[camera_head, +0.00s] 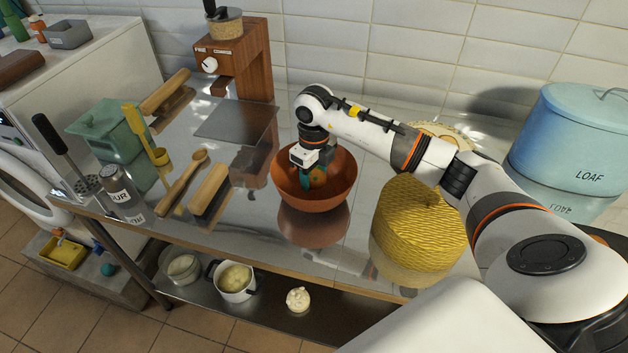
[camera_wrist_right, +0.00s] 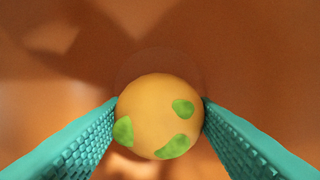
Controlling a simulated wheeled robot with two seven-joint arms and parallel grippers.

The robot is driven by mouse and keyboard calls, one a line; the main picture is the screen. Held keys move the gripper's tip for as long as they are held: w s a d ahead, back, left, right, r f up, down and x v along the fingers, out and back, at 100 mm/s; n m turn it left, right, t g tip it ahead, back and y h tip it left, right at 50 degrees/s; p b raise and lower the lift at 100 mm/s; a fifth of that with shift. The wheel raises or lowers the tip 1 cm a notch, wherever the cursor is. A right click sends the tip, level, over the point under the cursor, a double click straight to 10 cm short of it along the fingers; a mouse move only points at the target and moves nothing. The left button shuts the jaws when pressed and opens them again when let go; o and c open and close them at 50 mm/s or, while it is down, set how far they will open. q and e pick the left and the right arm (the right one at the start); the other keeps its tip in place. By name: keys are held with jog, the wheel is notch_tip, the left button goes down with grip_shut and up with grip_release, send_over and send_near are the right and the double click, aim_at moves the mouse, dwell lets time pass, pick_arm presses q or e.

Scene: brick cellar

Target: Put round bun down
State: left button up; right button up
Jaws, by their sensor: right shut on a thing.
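The round bun (camera_wrist_right: 160,115) is orange-yellow with green patches. In the wrist view it sits between the two teal fingers of my right gripper (camera_wrist_right: 160,122), which touch it on both sides. In the head view the bun (camera_head: 317,176) is partly hidden by my right gripper (camera_head: 310,178), which reaches down into a brown-orange bowl (camera_head: 325,201) on the steel table. The bowl's inside fills the wrist view behind the bun. I cannot tell whether the bun touches the bowl's bottom. My left gripper is not in view.
A yellow woven basket (camera_head: 418,225) stands right of the bowl, under my right arm. A blue loaf bin (camera_head: 570,135) is at the far right. Brushes (camera_head: 209,190), a wooden spoon (camera_head: 183,182) and a flour shaker (camera_head: 118,183) lie or stand to the left.

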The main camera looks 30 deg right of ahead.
aim_at(314, 183)
notch_tip(314, 183, down, 2)
jog(key=shift+f, duration=0.55)
jog(key=o, duration=1)
jog(key=shift+o, duration=0.2)
notch_tip(314, 183, up, 12)
jog(key=shift+r+b, duration=0.2)
jog(key=shift+b, duration=0.75)
